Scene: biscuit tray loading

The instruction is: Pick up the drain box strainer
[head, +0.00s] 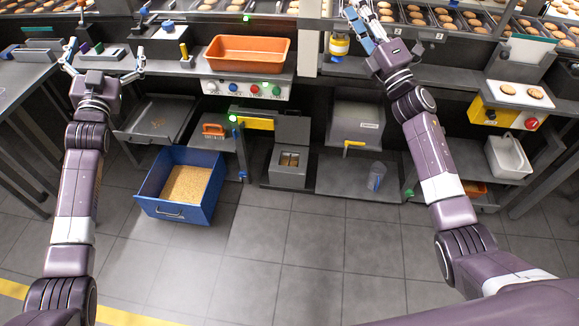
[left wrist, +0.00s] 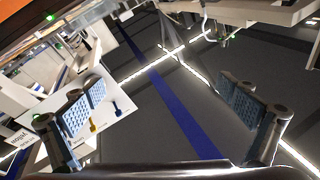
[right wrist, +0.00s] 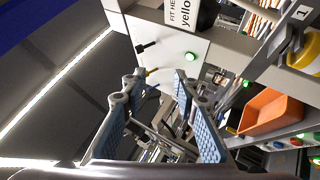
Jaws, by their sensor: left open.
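A grey drain box (head: 287,178) stands low under the counter in the middle of the head view. My left gripper (head: 105,62) is open and empty, raised at the upper left, well away from the box. Its spread fingers also show in the left wrist view (left wrist: 162,103). My right gripper (head: 362,22) is up at the counter, right of the box and far above it. Its fingers are apart and empty in the right wrist view (right wrist: 158,88).
A blue bin (head: 153,207) of crumbs stands on the floor left of the drain box. An orange tray (head: 247,48) sits on the counter above. A yellow-handled grey unit (head: 357,122) and a small bottle (head: 376,177) are to the right. The front floor is clear.

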